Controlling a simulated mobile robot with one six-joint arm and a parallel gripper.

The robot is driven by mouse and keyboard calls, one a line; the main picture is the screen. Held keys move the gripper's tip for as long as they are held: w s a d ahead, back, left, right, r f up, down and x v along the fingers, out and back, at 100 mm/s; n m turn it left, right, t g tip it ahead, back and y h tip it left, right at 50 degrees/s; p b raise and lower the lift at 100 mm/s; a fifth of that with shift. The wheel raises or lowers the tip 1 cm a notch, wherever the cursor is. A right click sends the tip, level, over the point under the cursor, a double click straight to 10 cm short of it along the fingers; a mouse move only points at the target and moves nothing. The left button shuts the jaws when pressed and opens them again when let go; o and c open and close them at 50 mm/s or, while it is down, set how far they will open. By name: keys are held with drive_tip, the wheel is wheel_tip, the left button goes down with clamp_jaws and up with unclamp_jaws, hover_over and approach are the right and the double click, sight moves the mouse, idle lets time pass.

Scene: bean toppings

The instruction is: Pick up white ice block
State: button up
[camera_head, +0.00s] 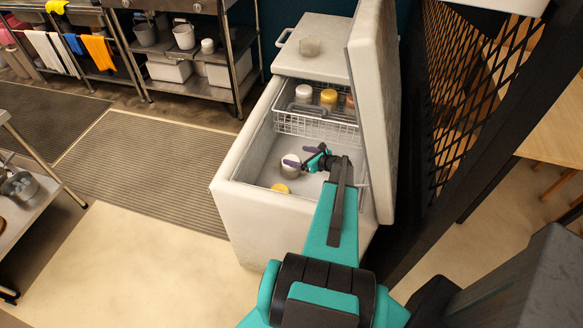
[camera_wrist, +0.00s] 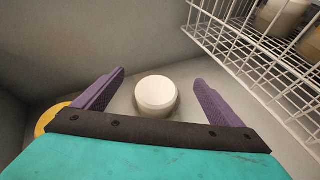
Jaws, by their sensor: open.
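The white ice block (camera_head: 291,166) is a short, round white piece on the floor of the open chest freezer (camera_head: 240,215). In the wrist view the white ice block (camera_wrist: 156,95) shows between and beyond my two purple fingers. My gripper (camera_head: 300,157) is down inside the freezer, open and empty. In the wrist view my gripper (camera_wrist: 160,90) has its fingers spread wide, one on each side of the block in the picture. I cannot tell whether the fingertips are level with the block.
A yellow block (camera_head: 281,188) lies near the freezer's front wall; it also shows in the wrist view (camera_wrist: 48,118). A wire basket (camera_head: 300,126) with white and yellow blocks hangs at the back. The raised lid (camera_head: 375,110) stands at the right of the opening.

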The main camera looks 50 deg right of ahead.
drive_tip(key=shift+n+g+y, duration=0.3)
drive_tip(key=shift+n+g, duration=0.1)
drive_tip(key=shift+n, duration=0.5)
drive_tip(key=s+f, duration=0.3)
drive_tip(key=shift+a+f, duration=0.1)
drive_tip(key=shift+a, duration=0.05)
drive_tip(key=shift+w, duration=0.25)
drive_tip(key=shift+w+f+p, duration=0.1)
drive_tip(key=shift+w+p, duration=0.1)
drive_tip(key=shift+p, duration=0.1)
drive_tip(key=shift+p+x, duration=0.35)
drive_tip(key=shift+x, duration=0.45)
drive_tip(key=shift+w, duration=0.15)
drive_tip(key=p+x, duration=0.2)
drive_tip(key=p, duration=0.1)
drive_tip(key=shift+w, duration=0.45)
drive_tip(key=shift+p+x, duration=0.5)
drive_tip(key=shift+x, duration=0.6)
